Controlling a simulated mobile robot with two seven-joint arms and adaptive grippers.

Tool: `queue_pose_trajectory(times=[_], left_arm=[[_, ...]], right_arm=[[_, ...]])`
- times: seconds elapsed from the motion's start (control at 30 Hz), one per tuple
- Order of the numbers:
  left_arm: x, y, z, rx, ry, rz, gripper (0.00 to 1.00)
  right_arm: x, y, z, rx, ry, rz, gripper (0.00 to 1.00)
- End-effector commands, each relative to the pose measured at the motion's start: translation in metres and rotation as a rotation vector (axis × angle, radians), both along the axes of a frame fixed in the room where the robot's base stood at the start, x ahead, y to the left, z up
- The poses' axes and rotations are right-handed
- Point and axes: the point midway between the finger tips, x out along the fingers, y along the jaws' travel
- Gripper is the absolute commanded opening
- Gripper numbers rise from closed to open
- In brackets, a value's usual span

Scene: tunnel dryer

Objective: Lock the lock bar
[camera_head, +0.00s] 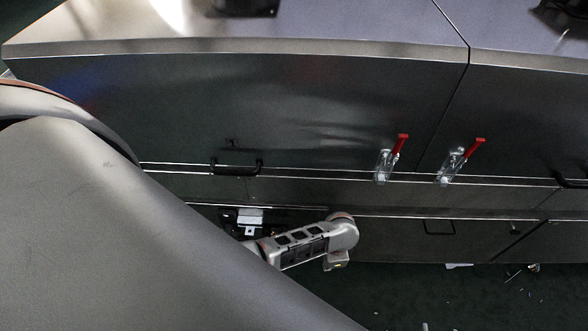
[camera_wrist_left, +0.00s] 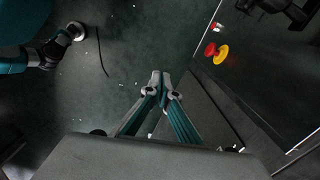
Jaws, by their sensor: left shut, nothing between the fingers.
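My left gripper (camera_wrist_left: 160,78) shows in the left wrist view with its fingertips together and nothing between them. Dark floor lies behind the fingertips, and a dark panel edge runs to their right. I cannot clearly make out its fingers in the head view, where my large grey arm link covers the left side. I cannot tell for certain which part is the lock bar. Two toggle clamps with red handles, a left one (camera_head: 384,165) and a right one (camera_head: 452,165), sit on the front of the dark metal dryer, their handles tilted up. My right gripper is not in view.
The dryer front (camera_head: 270,110) spans the head view, with a black handle (camera_head: 237,167) left of the clamps. Open dark floor (camera_head: 420,300) lies below the dryer, with small scattered bits.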

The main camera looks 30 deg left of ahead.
Motion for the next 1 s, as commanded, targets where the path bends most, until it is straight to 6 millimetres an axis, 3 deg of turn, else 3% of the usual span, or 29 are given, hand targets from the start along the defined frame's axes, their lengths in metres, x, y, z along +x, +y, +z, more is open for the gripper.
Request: queue_pose_trajectory(times=[0.1, 0.43, 0.63, 1.0], left_arm=[[0.02, 0.018, 0.027, 0.106, 0.084, -0.074, 0.0], [0.048, 0.063, 0.082, 0.308, 0.238, -0.182, 0.0], [0.051, 0.069, 0.089, 0.332, 0.257, -0.193, 0.0], [0.05, 0.071, 0.082, 0.331, 0.255, -0.192, 0.0]], right_arm=[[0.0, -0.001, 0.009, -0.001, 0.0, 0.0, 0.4], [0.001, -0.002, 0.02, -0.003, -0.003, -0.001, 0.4], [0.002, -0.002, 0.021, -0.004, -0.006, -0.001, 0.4], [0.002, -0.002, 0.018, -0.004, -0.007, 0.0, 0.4]])
